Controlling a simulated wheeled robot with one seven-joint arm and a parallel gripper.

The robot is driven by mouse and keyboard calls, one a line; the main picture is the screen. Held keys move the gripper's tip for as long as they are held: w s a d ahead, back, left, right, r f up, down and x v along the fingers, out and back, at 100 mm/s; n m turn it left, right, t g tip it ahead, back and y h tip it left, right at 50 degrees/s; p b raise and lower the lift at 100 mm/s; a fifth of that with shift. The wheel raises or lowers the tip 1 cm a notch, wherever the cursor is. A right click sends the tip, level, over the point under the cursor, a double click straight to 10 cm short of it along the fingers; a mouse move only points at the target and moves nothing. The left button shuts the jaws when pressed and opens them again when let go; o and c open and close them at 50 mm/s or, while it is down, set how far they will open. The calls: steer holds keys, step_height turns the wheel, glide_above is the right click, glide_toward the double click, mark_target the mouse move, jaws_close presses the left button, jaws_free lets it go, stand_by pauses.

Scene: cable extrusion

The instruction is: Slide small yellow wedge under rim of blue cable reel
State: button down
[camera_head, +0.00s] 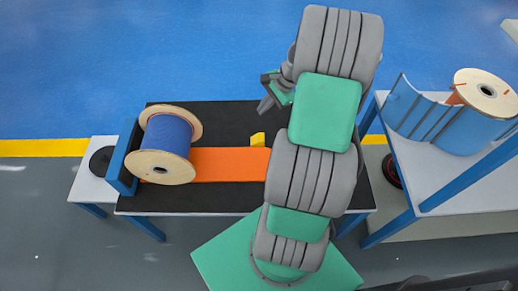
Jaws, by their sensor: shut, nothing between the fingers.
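The blue cable reel (170,134) has pale wooden flanges and lies on its side at the left of the black table top. The small yellow wedge (257,139) sits on the table to the right of the reel, by the far edge of the orange strip, apart from the reel. My gripper (264,105) is near the table's far edge, above and slightly right of the wedge in the picture. It is shut and empty. My arm covers the right part of the table and of the orange strip.
The orange strip (225,164) runs right from the reel along the black table (220,200). A blue stop plate (122,160) stands left of the reel. At right, a shelf (405,190) carries another reel (480,100) and a blue curved panel (415,110).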

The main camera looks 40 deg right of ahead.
steer(key=s+d+f+m+t+y+b, duration=0.1)
steer(key=s+d+f+m+b, duration=0.15)
steer(key=d+f+m, duration=0.4)
steer(key=s+d+f+m+t+b, duration=0.1)
steer(key=s+d+f+m+t, duration=0.2)
steer(key=f, duration=0.6)
steer(key=shift+n+g, duration=0.25)
steer(key=shift+g, duration=0.35)
steer(key=b+x, duration=0.2)
steer(key=x, duration=0.1)
steer(key=b+x, duration=0.2)
steer(key=x, duration=0.2)
steer(key=b+x, duration=0.2)
steer(key=x, duration=0.1)
steer(key=shift+w+d+f, duration=0.15)
steer(key=shift+w+f, duration=0.05)
steer(key=shift+f, duration=0.3)
steer(key=shift+w+a+p, duration=0.4)
steer(key=shift+w+a, duration=0.75)
steer(key=shift+a, duration=0.4)
steer(key=shift+w+a+p, duration=0.4)
steer(key=shift+w+a, duration=0.7)
steer(key=shift+a, duration=0.4)
steer(key=shift+w+a+p, duration=0.4)
steer(key=shift+w+a, duration=0.75)
steer(key=shift+a, duration=0.4)
steer(key=shift+w+a, duration=0.15)
steer(key=shift+a, duration=0.05)
